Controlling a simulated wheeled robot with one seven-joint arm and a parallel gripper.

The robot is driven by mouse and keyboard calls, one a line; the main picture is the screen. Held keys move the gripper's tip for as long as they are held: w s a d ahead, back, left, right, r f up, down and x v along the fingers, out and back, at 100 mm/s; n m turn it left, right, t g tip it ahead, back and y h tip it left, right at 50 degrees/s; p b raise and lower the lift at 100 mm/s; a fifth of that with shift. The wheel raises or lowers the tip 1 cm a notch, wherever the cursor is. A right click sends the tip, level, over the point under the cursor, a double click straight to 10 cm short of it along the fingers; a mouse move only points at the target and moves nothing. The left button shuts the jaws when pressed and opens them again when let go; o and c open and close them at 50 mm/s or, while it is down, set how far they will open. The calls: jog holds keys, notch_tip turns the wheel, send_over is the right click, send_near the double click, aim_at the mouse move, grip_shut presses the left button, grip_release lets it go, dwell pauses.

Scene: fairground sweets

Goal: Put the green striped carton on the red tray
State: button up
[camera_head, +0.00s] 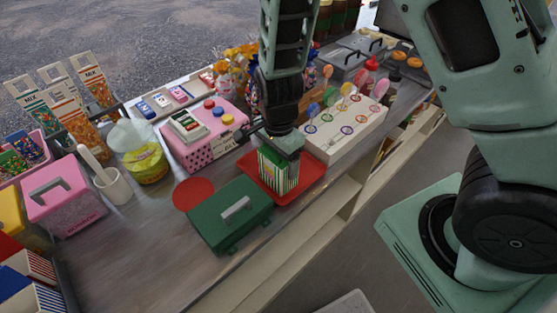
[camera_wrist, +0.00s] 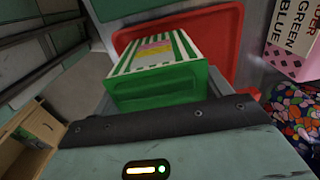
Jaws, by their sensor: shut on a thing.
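The green striped carton (camera_head: 276,172) is upright at the red tray (camera_head: 311,178), inside the tray's outline in the head view. My gripper (camera_head: 282,147) points down and is shut on the carton's upper part. In the wrist view the carton (camera_wrist: 160,67) shows its green end and striped side with a pink and yellow label. The red tray (camera_wrist: 225,40) lies behind it there. I cannot tell whether the carton's bottom touches the tray. The fingertips are mostly hidden.
A green box with a grey handle (camera_head: 230,213) stands just left of the tray, near a red disc (camera_head: 194,194). A pink dotted box (camera_head: 203,136) is behind. A white lollipop stand (camera_head: 345,128) is close on the right. Bare counter (camera_head: 130,250) lies at front left.

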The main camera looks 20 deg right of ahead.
jog(key=shift+f, duration=0.35)
jog(key=shift+f, duration=0.1)
jog(key=o, duration=0.9)
